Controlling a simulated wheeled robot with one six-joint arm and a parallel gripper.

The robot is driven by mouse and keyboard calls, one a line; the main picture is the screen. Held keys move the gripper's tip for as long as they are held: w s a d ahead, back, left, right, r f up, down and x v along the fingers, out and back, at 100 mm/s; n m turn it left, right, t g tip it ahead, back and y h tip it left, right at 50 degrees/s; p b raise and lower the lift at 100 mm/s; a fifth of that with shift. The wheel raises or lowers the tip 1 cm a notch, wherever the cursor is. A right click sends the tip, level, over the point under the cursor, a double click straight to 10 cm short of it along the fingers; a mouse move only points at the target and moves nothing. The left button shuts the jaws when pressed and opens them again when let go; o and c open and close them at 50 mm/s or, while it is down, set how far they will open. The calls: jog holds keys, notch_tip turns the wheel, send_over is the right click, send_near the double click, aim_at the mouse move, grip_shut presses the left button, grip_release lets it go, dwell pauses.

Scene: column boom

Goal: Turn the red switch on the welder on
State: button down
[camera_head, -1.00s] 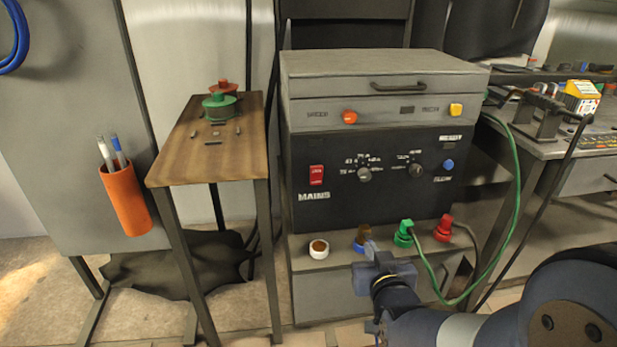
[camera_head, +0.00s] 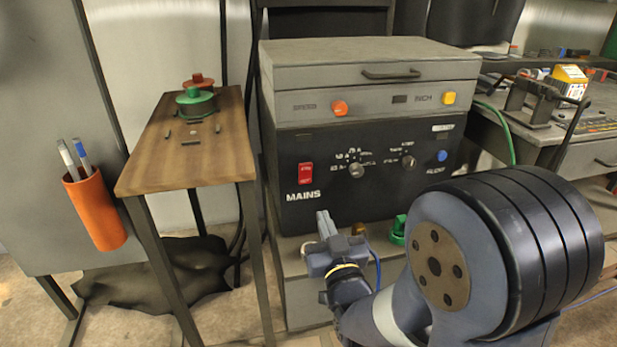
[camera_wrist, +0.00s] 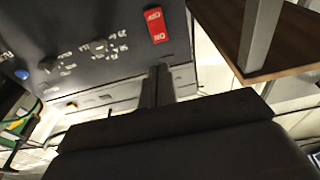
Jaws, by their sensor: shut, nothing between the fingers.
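The welder (camera_head: 370,130) is a grey and black box with a dark front panel. Its red switch (camera_head: 305,173) sits at the left of that panel, above the word MAINS. The switch also shows in the wrist view (camera_wrist: 156,25), seen upside down and lying beyond the fingertips. My gripper (camera_head: 324,220) is shut and empty, in front of the welder, below and slightly right of the switch and apart from it. Its fingers also show in the wrist view (camera_wrist: 157,75). Which way the switch is tipped is too small to tell.
A wooden-topped table (camera_head: 215,160) with a green and red object (camera_head: 196,100) stands left of the welder. An orange pen holder (camera_head: 95,212) hangs further left. A green connector (camera_head: 398,230) is below the panel, partly behind my arm. A workbench (camera_head: 590,145) is at the right.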

aim_at(306, 168)
jog(key=x, duration=1.3)
jog(key=shift+w+a+b, duration=0.1)
jog(key=shift+w+b, duration=0.2)
jog(key=shift+w, duration=0.1)
jog(key=shift+r, duration=0.15)
jog(key=shift+w+r+p, duration=0.15)
jog(key=shift+r+p, duration=0.1)
jog(key=shift+p, duration=0.3)
jog(key=shift+w+g+p, duration=0.1)
jog(key=shift+g+p, duration=0.2)
jog(key=shift+g, duration=0.1)
jog(key=shift+f, duration=0.2)
jog(key=shift+b, duration=0.35)
